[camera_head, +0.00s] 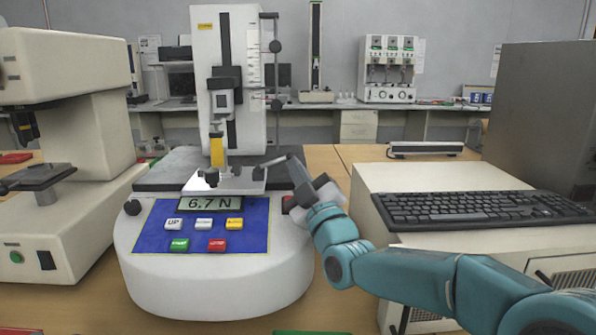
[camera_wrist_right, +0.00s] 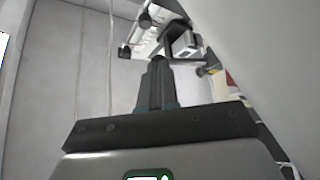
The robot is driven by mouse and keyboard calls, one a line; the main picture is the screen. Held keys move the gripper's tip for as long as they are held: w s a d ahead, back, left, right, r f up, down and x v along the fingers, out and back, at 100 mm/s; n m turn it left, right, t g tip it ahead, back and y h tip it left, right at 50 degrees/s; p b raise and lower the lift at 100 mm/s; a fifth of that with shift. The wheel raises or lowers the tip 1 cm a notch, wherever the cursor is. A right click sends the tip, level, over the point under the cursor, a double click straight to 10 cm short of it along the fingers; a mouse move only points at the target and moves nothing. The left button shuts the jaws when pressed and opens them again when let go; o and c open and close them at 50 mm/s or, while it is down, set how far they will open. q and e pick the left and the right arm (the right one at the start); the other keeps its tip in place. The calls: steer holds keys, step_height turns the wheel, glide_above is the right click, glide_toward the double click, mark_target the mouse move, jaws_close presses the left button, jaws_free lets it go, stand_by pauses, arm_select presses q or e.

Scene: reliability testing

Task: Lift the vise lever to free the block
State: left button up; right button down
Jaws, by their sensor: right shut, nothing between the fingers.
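The test machine (camera_head: 210,285) stands in the middle of the head view, its display (camera_head: 210,203) reading 6.7 N. A small metal vise sits on its bright plate (camera_head: 237,183), under a yellow piece (camera_head: 217,150) that I take for part of the press head. A thin dark lever (camera_head: 272,162) reaches right from the vise. My right gripper (camera_head: 292,162) is shut and empty, its tips at or very near the lever's right end; contact cannot be told. Its shut fingers also show in the right wrist view (camera_wrist_right: 158,68). The block cannot be told apart. My left gripper is not in view.
A cream microscope-like machine (camera_head: 75,150) stands at left. At right a keyboard (camera_head: 480,207) lies on a cream cabinet (camera_head: 400,185) beside a large grey box (camera_head: 545,115). A back bench (camera_head: 300,106) holds other instruments.

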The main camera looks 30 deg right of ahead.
steer(key=shift+r+n+y, duration=0.4)
steer(key=shift+n, duration=0.3)
steer(key=shift+a+r+n+g+y+p, duration=0.1)
steer(key=shift+r+n+g+y+p, duration=0.55)
steer(key=shift+n, duration=0.55)
steer(key=w+a+r+n+g+y+p, duration=0.1)
steer(key=a+r+n+g+p, duration=0.3)
steer(key=n+p, duration=0.5)
steer(key=shift+w+r+g+p, duration=0.35)
steer(key=shift+w+g+p, duration=0.3)
steer(key=shift+w, duration=0.15)
steer(key=shift+s+y, duration=0.15)
steer(key=shift+y, duration=0.1)
